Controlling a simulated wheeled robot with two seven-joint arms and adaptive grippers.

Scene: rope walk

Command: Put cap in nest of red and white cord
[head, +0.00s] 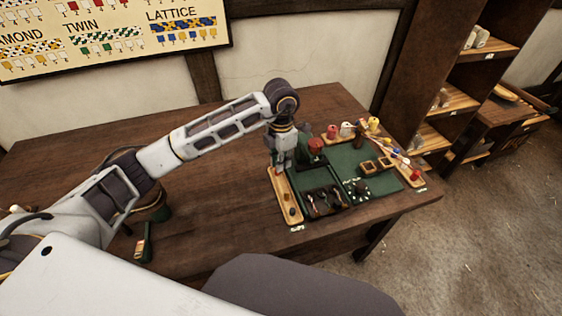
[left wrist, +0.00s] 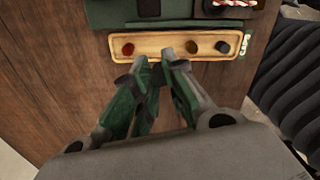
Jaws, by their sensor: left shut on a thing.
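My left gripper (head: 283,167) points down over the far half of a long wooden cap tray (head: 285,205). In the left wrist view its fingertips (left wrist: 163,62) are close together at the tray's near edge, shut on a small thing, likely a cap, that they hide. Red and white cord (left wrist: 236,3) shows at the top edge, in part cut off, in a dark holder. My right gripper is not in view.
A green-and-dark tool (head: 144,245) lies on the left. The table's middle left is bare.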

